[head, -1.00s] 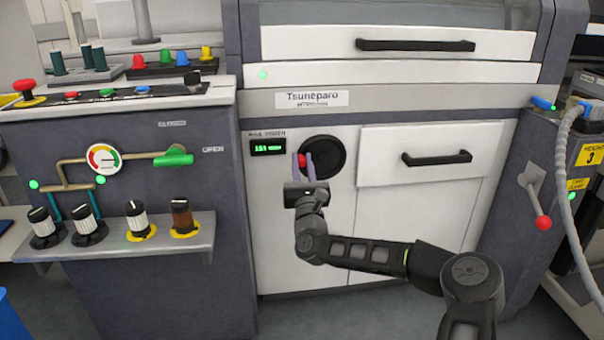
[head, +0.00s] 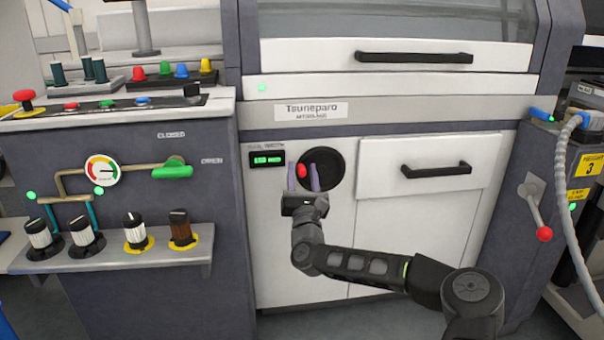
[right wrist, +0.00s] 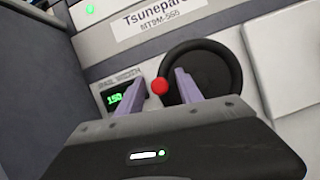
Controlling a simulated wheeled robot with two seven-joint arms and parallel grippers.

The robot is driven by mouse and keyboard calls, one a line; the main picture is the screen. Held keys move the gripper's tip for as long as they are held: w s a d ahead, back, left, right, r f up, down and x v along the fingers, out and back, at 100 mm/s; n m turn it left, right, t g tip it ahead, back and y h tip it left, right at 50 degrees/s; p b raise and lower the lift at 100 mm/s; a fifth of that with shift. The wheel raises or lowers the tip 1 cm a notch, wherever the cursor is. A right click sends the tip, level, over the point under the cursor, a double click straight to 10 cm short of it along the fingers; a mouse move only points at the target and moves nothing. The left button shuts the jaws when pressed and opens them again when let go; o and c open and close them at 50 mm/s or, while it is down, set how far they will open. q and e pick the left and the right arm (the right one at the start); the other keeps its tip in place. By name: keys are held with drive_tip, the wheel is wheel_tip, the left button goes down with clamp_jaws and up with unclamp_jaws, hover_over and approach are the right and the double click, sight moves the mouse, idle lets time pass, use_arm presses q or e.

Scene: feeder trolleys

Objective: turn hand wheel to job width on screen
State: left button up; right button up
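The black hand wheel (head: 328,169) is set in the white front panel, with a red knob (head: 301,171) at the left of its rim. My right gripper (head: 303,178) is at the wheel, its two pale purple fingers open on either side of the red knob. In the right wrist view the knob (right wrist: 160,86) shows between the spread fingers, apart from both; its exact depth between them is hard to tell. A small screen (head: 267,158) with green digits is left of the wheel. In the right wrist view the screen (right wrist: 122,99) seems to read 150. My left gripper is out of view.
A drawer with a black handle (head: 436,171) is right of the wheel. A side panel with a green valve lever (head: 172,171) and a shelf of knobs (head: 115,250) stands at left. A red-tipped lever (head: 537,215) is at far right.

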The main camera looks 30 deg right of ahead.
drive_tip(key=p+v, duration=0.1)
drive_tip(key=v, duration=0.6)
drive_tip(key=shift+s+a+p, duration=0.2)
drive_tip(key=shift+s+p, duration=0.15)
drive_tip(key=shift+f, duration=0.15)
idle(0.3)
